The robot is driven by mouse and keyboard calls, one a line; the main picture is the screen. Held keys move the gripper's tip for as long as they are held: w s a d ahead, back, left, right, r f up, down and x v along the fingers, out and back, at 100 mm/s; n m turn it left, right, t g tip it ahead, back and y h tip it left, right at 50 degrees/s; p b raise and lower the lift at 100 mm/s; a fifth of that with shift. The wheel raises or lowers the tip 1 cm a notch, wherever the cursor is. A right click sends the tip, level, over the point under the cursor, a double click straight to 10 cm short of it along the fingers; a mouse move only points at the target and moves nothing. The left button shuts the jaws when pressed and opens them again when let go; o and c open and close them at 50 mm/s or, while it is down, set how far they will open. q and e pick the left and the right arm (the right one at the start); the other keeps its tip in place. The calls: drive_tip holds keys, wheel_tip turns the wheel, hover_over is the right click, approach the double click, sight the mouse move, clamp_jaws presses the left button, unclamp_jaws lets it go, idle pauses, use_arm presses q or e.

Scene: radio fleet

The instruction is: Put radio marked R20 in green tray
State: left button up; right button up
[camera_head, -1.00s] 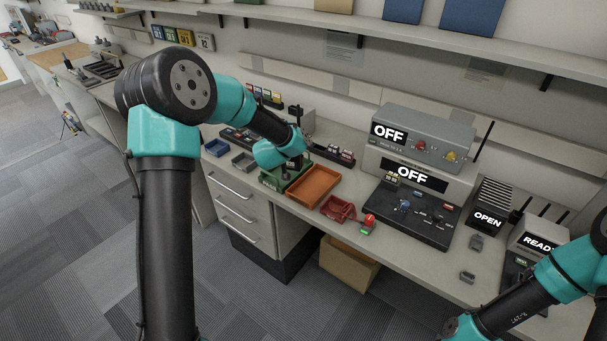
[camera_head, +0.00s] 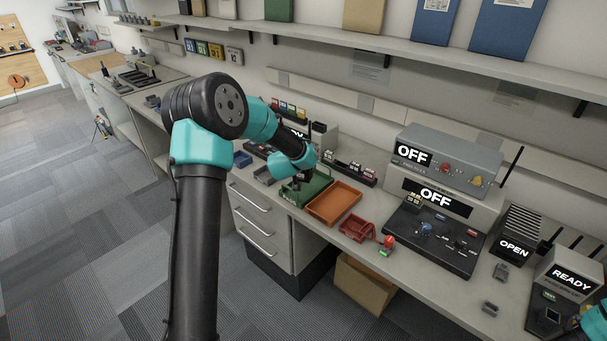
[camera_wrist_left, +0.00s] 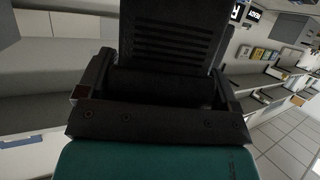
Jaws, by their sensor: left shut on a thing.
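The green tray (camera_head: 318,185) sits on the bench left of the orange tray. My left gripper (camera_head: 301,182) is over the green tray, pointing down, and partly hides it. In the left wrist view my left gripper (camera_wrist_left: 158,85) is shut on a black radio (camera_wrist_left: 165,30) with a ribbed face. No R20 mark can be read on it. I cannot tell whether the radio touches the tray floor. Part of my right arm shows at the lower right edge; its gripper is out of view.
The orange tray (camera_head: 334,203) and red tray (camera_head: 357,229) stand to the right. A grey tray (camera_head: 264,175) and blue tray (camera_head: 242,159) stand to the left. A rack (camera_head: 349,172) with several small items is behind. Consoles (camera_head: 447,157) fill the right bench.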

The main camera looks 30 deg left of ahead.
use_arm(q)
drive_tip(key=shift+f, duration=1.25)
drive_tip(key=shift+f, duration=1.9)
drive_tip(key=shift+f, duration=0.1)
drive_tip(key=o, duration=1)
drive_tip(key=shift+c, duration=0.2)
